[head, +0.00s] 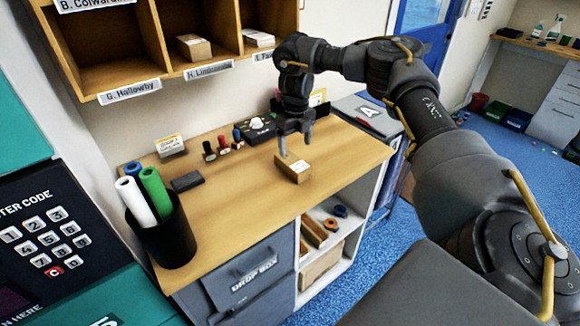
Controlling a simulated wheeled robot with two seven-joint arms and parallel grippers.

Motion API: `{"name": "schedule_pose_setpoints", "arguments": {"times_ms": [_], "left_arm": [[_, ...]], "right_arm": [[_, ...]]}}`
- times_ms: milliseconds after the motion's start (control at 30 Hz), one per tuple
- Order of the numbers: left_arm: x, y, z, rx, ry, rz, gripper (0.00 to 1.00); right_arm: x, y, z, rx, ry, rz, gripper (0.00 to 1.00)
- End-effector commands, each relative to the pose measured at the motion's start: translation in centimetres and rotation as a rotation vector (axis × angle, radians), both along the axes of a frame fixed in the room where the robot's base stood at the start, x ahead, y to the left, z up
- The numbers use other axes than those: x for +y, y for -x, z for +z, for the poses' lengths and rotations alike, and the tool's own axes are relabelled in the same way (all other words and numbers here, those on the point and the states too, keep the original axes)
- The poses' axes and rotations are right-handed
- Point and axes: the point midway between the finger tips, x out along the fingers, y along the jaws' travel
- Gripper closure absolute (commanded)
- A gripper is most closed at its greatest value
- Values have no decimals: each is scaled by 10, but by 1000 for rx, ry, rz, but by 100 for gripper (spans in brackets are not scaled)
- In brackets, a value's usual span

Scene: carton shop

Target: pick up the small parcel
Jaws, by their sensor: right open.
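The small parcel (293,168) is a brown carton box with a white label on top. It lies on the wooden counter (235,200), right of the middle. My right gripper (296,141) points down just above and behind the parcel, with its fingers apart. Nothing shows between the fingers. I cannot tell whether a finger touches the parcel. My left gripper does not show.
A black bin (165,232) with paper rolls stands at the counter's left front. Several stampers (223,145) and a dark block (187,181) sit along the back. Pigeonholes (180,50) hang above. The counter's front middle is clear.

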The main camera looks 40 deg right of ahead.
Motion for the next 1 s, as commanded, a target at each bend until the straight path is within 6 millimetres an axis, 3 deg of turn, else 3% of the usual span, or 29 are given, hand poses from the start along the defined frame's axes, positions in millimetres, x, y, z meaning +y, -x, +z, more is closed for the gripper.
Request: {"name": "schedule_pose_setpoints", "arguments": {"times_ms": [33,200,467,800,1000], "left_arm": [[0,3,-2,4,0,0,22],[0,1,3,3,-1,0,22],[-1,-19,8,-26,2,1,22],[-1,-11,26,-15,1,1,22],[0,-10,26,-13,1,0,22]], "right_arm": [[-1,1,-11,4,-2,-3,22],[1,0,-29,3,0,1,22],[3,-2,-37,2,0,4,22],[5,-5,-82,2,0,4,22],[5,-5,-86,0,0,4,22]]}}
